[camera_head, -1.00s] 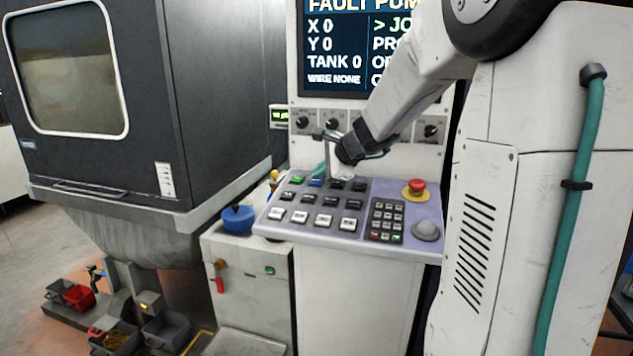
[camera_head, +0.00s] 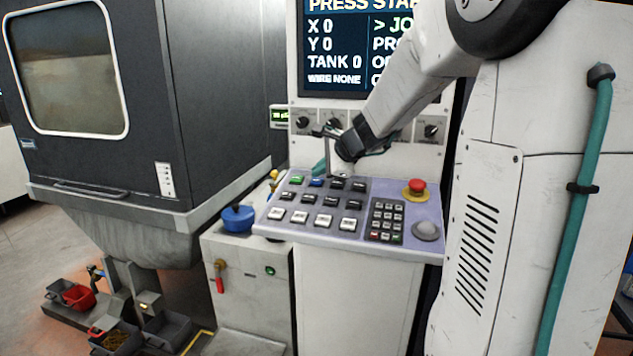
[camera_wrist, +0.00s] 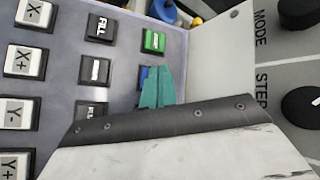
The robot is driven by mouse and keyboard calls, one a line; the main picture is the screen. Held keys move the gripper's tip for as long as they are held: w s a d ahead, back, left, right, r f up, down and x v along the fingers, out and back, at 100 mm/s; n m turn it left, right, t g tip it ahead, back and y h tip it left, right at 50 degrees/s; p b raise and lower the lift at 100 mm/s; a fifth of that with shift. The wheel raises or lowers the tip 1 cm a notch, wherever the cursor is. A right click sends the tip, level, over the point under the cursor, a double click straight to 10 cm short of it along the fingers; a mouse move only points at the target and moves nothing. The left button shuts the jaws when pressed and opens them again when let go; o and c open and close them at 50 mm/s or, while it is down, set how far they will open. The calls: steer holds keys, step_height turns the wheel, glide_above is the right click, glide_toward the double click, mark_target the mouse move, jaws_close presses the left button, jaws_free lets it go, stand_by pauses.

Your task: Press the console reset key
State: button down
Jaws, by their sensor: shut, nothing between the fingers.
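The console (camera_head: 262,222) has a sloped lilac key panel. A green key (camera_head: 297,180) and a blue key (camera_head: 316,183) sit in its back row, with dark and white keys beside and below. In the wrist view the green key (camera_wrist: 154,40) is clear, and the blue key (camera_wrist: 144,73) is partly hidden by my gripper (camera_wrist: 157,86). My gripper's teal fingers are shut and empty, over the blue key's side; contact cannot be told. In the head view my gripper (camera_head: 320,167) is at the panel's back edge. No key label reading reset is legible.
The screen (camera_head: 335,60) reads "PRESS STAR", cut off by my arm. A red mushroom button (camera_head: 417,186), a keypad (camera_head: 386,222) and a grey dome (camera_head: 427,231) are at the panel's right. Knobs (camera_head: 303,122) line the upright face behind. A blue pot (camera_head: 238,219) stands left.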

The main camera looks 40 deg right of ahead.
mark_target(318, 189)
steer(key=shift+r, duration=0.3)
steer(key=shift+s+a+r, duration=0.1)
steer(key=shift+a+r, duration=0.05)
steer(key=shift+r, duration=0.6)
steer(key=shift+s+a+r, duration=0.1)
steer(key=shift+a+r, duration=0.05)
steer(key=shift+r, duration=0.65)
steer(key=shift+s+a+r, duration=0.1)
steer(key=shift+a+r, duration=0.05)
steer(key=shift+r, duration=0.6)
steer(key=s+a+f+n+g, duration=0.1)
steer(key=s+n, duration=0.1)
steer(key=s+a+f+n+g+y, duration=0.1)
steer(key=s+a+f+n, duration=0.1)
steer(key=s+a+f+n+g, duration=0.1)
steer(key=s+a+n, duration=0.1)
steer(key=shift+s+a+f, duration=0.1)
steer(key=shift+s+f, duration=0.15)
steer(key=shift+f, duration=0.15)
steer(key=s+a+f+n+g+h, duration=0.1)
steer(key=s+a+n, duration=0.3)
steer(key=s, duration=0.5)
steer(key=s+a+f+n+g+h, duration=0.1)
steer(key=s+a+n+g, duration=0.2)
steer(key=s, duration=0.6)
steer(key=s+a+f+n+g, duration=0.1)
steer(key=s+a+n, duration=0.6)
steer(key=s+n, duration=0.2)
steer(key=shift+f+g+h, duration=0.4)
